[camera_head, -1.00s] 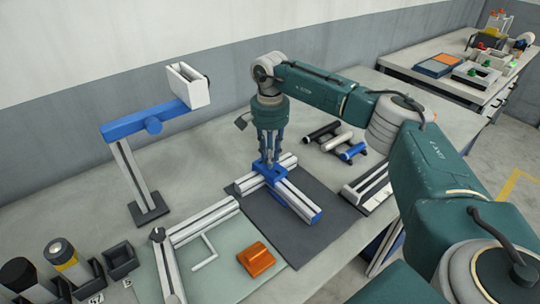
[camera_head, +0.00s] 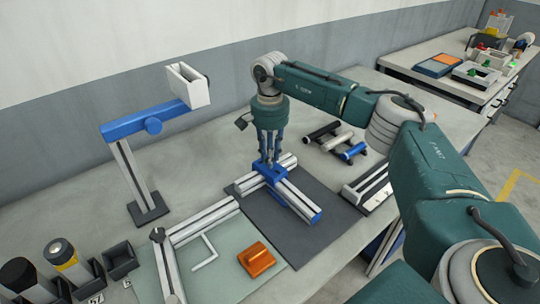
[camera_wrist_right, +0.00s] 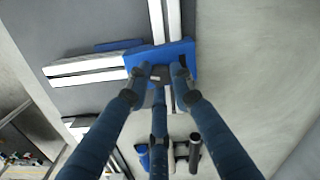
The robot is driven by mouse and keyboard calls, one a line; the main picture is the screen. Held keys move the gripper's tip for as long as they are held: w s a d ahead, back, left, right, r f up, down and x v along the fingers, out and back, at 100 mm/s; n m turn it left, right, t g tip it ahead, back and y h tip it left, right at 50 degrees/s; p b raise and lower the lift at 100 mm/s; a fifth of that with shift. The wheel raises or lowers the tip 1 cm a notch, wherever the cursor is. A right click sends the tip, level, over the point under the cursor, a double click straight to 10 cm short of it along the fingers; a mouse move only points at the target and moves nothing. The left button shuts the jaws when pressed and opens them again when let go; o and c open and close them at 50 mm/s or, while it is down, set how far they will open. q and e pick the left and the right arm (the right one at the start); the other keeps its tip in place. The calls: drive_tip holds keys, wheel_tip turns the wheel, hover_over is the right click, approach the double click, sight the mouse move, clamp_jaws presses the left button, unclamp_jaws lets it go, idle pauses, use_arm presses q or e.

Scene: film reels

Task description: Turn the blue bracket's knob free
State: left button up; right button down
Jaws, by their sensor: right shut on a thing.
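The blue bracket (camera_wrist_right: 135,62) joins white rails (camera_head: 296,190) lying on the dark mat (camera_head: 285,228); it also shows in the head view (camera_head: 259,179). My right gripper (camera_head: 270,162) points down at the bracket from above. In the right wrist view its fingers (camera_wrist_right: 160,74) are closed around a small dark knob (camera_wrist_right: 159,73) on the bracket. The knob is mostly hidden by the fingers in the head view. My left gripper is not in view.
A blue-armed stand (camera_head: 150,126) with a white box rises at the left. An orange block (camera_head: 257,261) lies on a pale green mat (camera_head: 221,275). Black, white and blue cylinders (camera_head: 336,139) lie behind the bracket to the right. Dark holders (camera_head: 118,260) stand at the front left.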

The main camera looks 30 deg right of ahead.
drive_tip(key=c, duration=1.5)
unclamp_jaws()
drive_tip(key=shift+r, duration=0.15)
wheel_tip(320, 180, up, 12)
drive_tip(key=shift+f, duration=0.1)
